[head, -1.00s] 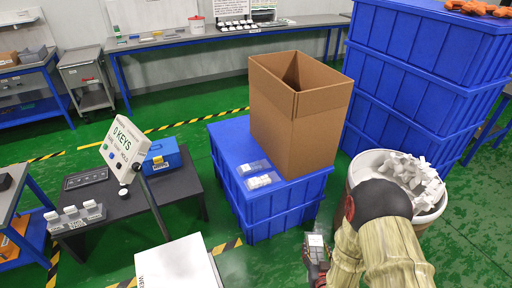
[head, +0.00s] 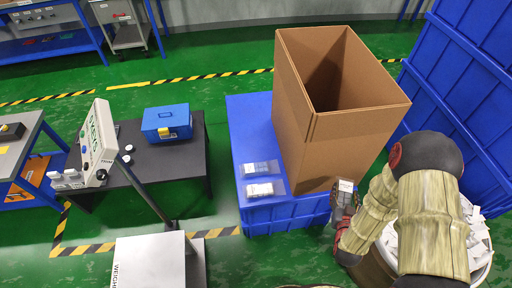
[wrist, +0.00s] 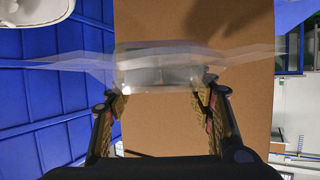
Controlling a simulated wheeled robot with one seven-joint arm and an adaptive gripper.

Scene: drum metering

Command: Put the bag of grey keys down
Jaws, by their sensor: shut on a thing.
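My gripper (head: 343,206) is at the near right side of the open cardboard box (head: 345,150) in the head view. In the wrist view my gripper (wrist: 162,98) is shut on a clear bag (wrist: 158,72) with greyish contents, held between the fingertips. The bag's clear ends stick out to both sides. The box's brown wall (wrist: 200,25) fills the view behind it. In the head view the held bag (head: 345,186) shows only as a small pale patch. Two flat clear bags (head: 260,168) (head: 260,190) lie on the blue crate (head: 245,125) left of the box.
A white bin (head: 475,235) of pale pieces stands at right, partly behind my arm. Tall blue crates (head: 470,70) rise behind it. Green floor lies between.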

